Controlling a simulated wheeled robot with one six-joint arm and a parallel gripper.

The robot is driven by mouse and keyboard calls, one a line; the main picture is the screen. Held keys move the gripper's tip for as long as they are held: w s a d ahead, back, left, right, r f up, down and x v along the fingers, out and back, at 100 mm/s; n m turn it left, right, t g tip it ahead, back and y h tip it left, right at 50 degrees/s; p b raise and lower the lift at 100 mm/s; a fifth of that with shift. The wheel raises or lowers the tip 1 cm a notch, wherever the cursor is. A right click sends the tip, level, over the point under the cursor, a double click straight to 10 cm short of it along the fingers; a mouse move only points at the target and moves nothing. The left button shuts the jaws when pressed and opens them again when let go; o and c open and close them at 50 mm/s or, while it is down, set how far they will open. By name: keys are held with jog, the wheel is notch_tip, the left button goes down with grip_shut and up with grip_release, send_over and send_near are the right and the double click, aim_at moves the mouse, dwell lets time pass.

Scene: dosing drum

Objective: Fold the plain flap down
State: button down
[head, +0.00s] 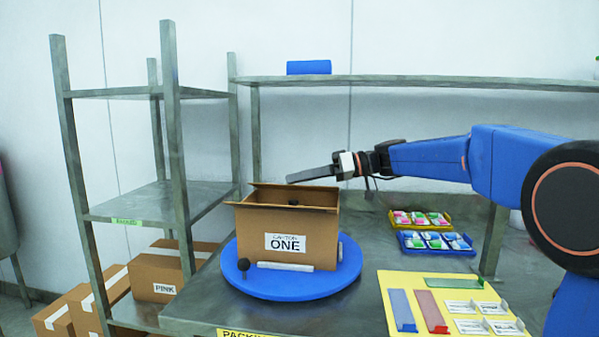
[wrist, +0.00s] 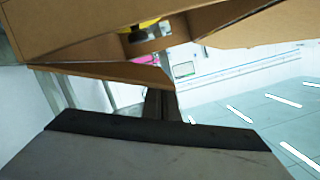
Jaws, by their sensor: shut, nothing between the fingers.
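The brown carton labelled "CARTON ONE" (head: 253,225) stands on a blue round turntable (head: 235,283). Its top is open at least in part. A narrow flap edge (head: 240,204) juts out at the upper left, and another flap edge (head: 290,187) runs along the back. I cannot tell which flap is the plain one. My gripper (head: 291,178) is shut and empty, just above the carton's back edge, reaching in from the right. In the wrist view, brown cardboard (wrist: 75,30) fills the top, beyond the fingers (wrist: 160,105). Contact with a flap cannot be told.
A black knob (head: 243,264) stands on the turntable's front left. Yellow (head: 445,217) and blue (head: 400,245) trays of packets lie right of the carton. A yellow board (head: 400,280) with coloured strips and cards is at front right. A shelf rack (head: 178,140) stands left.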

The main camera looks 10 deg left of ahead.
jog(key=f+n, duration=0.1)
jog(key=s+f+n+t, duration=0.1)
jog(key=n, duration=0.1)
jog(key=shift+s+f, duration=0.15)
jog(key=shift+s, duration=0.05)
jog(key=shift+s+f, duration=0.1)
jog(key=shift+f, duration=0.45)
